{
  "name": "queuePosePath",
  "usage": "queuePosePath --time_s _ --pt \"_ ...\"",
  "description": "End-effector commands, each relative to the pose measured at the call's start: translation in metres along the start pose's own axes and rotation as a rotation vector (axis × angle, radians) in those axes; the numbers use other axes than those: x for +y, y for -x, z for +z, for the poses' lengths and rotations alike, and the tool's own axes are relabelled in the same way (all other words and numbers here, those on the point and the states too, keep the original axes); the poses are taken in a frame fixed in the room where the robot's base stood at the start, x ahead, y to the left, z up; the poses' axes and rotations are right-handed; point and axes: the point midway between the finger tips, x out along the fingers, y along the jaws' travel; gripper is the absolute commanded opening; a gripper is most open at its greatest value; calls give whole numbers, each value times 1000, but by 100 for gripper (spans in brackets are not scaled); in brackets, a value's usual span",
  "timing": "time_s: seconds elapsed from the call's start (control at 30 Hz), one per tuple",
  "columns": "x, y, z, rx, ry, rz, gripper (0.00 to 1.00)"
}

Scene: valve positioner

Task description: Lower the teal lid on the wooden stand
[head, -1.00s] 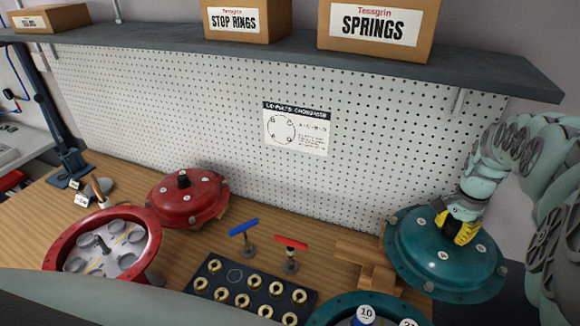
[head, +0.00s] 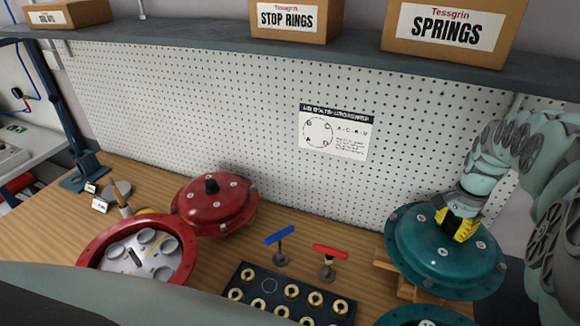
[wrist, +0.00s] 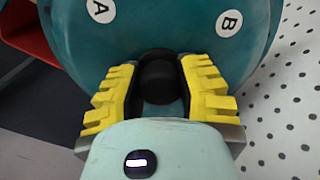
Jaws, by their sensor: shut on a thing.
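The teal lid (head: 425,255) is a round dome with a flange and white round labels, at the right of the bench. My gripper (head: 461,226) is shut on the black knob at its top. In the wrist view my gripper's yellow fingers (wrist: 160,92) close on both sides of the dark knob (wrist: 160,75), and the teal lid (wrist: 165,25) shows labels A and B. The wooden stand (head: 386,262) is beneath the lid, mostly hidden by it. I cannot tell whether the lid touches the stand.
A teal housing (head: 425,314) is at the bottom edge, in front of the stand. A black tray (head: 248,302) of brass rings and two T-handles, blue (head: 279,236) and red (head: 330,251), are to the left. A red lid (head: 215,205) and red housing (head: 95,250) are farther left. The pegboard (head: 240,120) rises behind.

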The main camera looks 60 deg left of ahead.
Motion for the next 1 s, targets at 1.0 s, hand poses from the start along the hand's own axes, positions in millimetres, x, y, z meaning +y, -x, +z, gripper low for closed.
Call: queuePosePath --time_s 1.0 --pt "-2 -53 -1 6 3 -4 0"
